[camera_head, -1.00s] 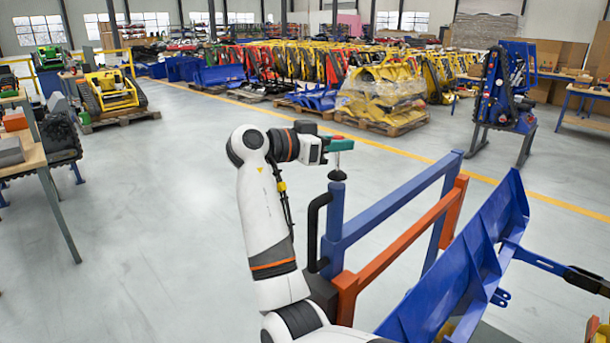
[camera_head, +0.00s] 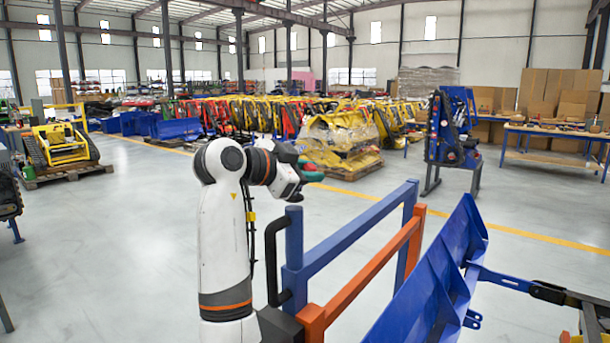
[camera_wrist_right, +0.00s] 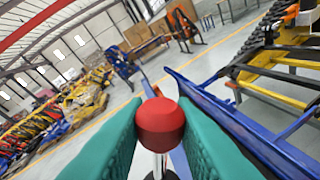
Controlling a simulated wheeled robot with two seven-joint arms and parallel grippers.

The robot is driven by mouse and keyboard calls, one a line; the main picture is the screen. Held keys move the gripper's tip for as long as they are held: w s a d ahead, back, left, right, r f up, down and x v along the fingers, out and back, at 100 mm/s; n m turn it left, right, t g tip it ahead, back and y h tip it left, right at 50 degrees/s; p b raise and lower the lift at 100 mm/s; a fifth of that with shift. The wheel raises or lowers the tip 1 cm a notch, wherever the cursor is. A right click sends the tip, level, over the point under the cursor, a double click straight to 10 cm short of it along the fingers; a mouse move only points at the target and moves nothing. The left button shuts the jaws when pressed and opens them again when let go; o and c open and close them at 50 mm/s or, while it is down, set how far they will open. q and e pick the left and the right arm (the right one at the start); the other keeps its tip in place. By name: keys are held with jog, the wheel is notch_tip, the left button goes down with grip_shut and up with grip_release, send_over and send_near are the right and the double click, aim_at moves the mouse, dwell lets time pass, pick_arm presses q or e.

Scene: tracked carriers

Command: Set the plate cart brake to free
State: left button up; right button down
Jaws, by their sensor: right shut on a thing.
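The plate cart's blue frame (camera_head: 340,240) stands in front of me, with an orange rail (camera_head: 370,270) alongside. The brake lever's black base (camera_head: 295,197) sits on top of the blue corner post. My right gripper (camera_head: 312,173), with teal fingers, is just above and right of that base. In the right wrist view its fingers (camera_wrist_right: 160,125) are shut on the lever's red knob (camera_wrist_right: 160,122). A bit of the silver rod (camera_wrist_right: 160,165) shows below the knob. The rod is largely hidden in the head view. My left gripper is not in view.
A long blue plate (camera_head: 432,270) leans right of the orange rail. A black handle (camera_head: 272,250) runs up beside the blue post. A blue stand (camera_head: 452,135) is farther back. Grey floor is free to the left and behind the cart.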

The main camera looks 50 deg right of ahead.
dwell(0.3)
jog(key=c, duration=1.2)
grip_release()
jog(key=shift+d, duration=0.15)
jog(key=b+v, duration=0.1)
jog(key=v, duration=1.1)
